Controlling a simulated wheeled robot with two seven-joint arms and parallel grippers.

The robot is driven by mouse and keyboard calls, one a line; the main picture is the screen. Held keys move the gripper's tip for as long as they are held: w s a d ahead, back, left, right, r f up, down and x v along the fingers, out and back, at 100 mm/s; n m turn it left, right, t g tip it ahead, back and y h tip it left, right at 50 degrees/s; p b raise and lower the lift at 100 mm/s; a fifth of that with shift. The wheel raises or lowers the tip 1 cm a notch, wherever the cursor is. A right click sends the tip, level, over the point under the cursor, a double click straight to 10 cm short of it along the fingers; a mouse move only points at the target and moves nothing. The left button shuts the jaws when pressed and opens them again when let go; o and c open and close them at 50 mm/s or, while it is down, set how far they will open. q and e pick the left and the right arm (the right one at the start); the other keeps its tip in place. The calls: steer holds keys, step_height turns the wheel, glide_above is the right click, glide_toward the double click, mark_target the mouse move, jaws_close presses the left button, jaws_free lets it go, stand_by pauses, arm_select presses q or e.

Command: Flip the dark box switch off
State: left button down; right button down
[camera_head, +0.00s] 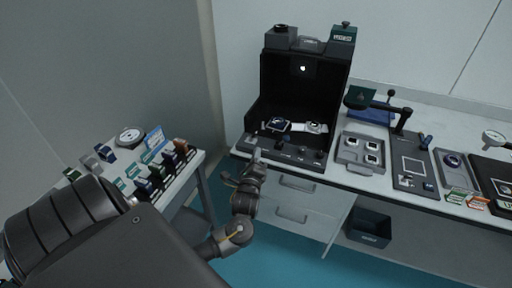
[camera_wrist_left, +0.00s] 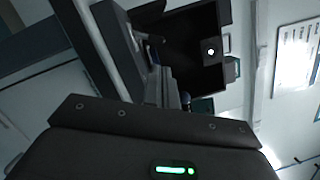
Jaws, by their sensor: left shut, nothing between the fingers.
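The dark box (camera_head: 337,75) stands open-fronted on the bench, with a small white lit mark (camera_head: 303,68) on its inner back wall. The box interior (camera_wrist_left: 185,50) and the lit mark also show in the left wrist view. Two watches (camera_head: 278,125) lie inside on its floor. A front panel (camera_head: 290,152) carries small knobs or switches; which one is the switch I cannot tell. My left gripper (camera_head: 256,156) is shut and empty, its tip at the left part of the front panel, partly hiding it. Whether it touches I cannot tell. My right gripper is not in view.
A grey tray (camera_head: 346,154) with small devices stands right of the box, beside a dark stand with an arm (camera_head: 380,104). A lower side table (camera_head: 200,155) at left holds several small boxes. Drawers lie below the bench; open floor lies in front.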

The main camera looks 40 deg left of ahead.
mark_target(255, 134)
arm_select(q)
steer(key=x, duration=0.5)
steer(key=shift+w+a, duration=0.1)
steer(key=shift+w, duration=0.05)
steer(key=shift+w+a, duration=0.3)
steer(key=shift+w, duration=0.2)
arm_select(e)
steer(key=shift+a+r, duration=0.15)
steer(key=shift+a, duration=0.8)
arm_select(q)
steer(key=shift+r, duration=0.1)
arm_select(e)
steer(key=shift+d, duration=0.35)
arm_select(q)
steer(key=shift+d, duration=0.1)
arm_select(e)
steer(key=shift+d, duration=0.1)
